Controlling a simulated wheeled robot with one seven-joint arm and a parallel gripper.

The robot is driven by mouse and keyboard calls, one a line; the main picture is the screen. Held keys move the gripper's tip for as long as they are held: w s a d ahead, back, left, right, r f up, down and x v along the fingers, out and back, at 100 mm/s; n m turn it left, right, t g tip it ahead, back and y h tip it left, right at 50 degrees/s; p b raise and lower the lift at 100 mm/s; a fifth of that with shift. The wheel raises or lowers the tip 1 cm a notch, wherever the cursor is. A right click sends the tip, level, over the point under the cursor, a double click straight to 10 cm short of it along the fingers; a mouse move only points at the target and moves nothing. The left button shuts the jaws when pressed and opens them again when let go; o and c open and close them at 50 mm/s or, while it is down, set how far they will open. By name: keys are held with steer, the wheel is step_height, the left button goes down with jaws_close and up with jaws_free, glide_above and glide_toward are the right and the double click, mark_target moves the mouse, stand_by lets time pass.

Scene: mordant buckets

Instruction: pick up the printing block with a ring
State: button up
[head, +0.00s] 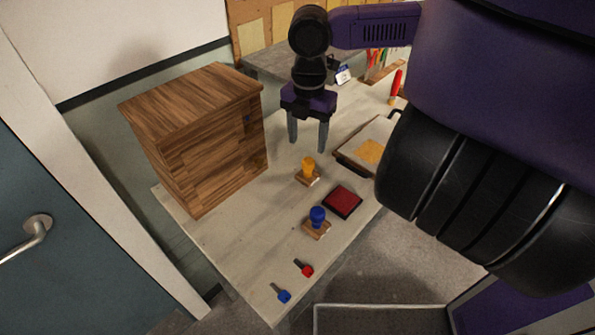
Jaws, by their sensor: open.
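Two printing blocks with wooden bases stand upright on the pale table. One has an orange-yellow knob (308,166), the other a blue knob (318,216) and sits closer to the table's front. The undersides are hidden, so I cannot tell which block bears a ring. My gripper (308,144) is open and empty, fingers pointing down. In the picture its fingertips are just above the orange-knobbed block and apart from it; the blue-knobbed block is farther off, below.
A tall wooden cabinet (205,145) stands left of my gripper. A dark red pad (342,202) lies between the blocks on their right. A tray (350,160) with a yellow sheet lies farther right. Small red (305,268) and blue (282,295) pieces lie near the front edge.

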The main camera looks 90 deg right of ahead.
mark_target(308, 160)
steer(key=shift+s+a+f+p, duration=0.1)
steer(key=shift+f+p, duration=0.05)
steer(key=shift+f, duration=1)
steer(key=shift+s+a+f+p, duration=0.1)
steer(key=shift+a+f+p, duration=0.05)
steer(key=shift+f, duration=0.95)
steer(key=shift+s+a+f+p, duration=0.1)
steer(key=shift+f+p, duration=0.05)
steer(key=shift+f, duration=1)
jaws_close()
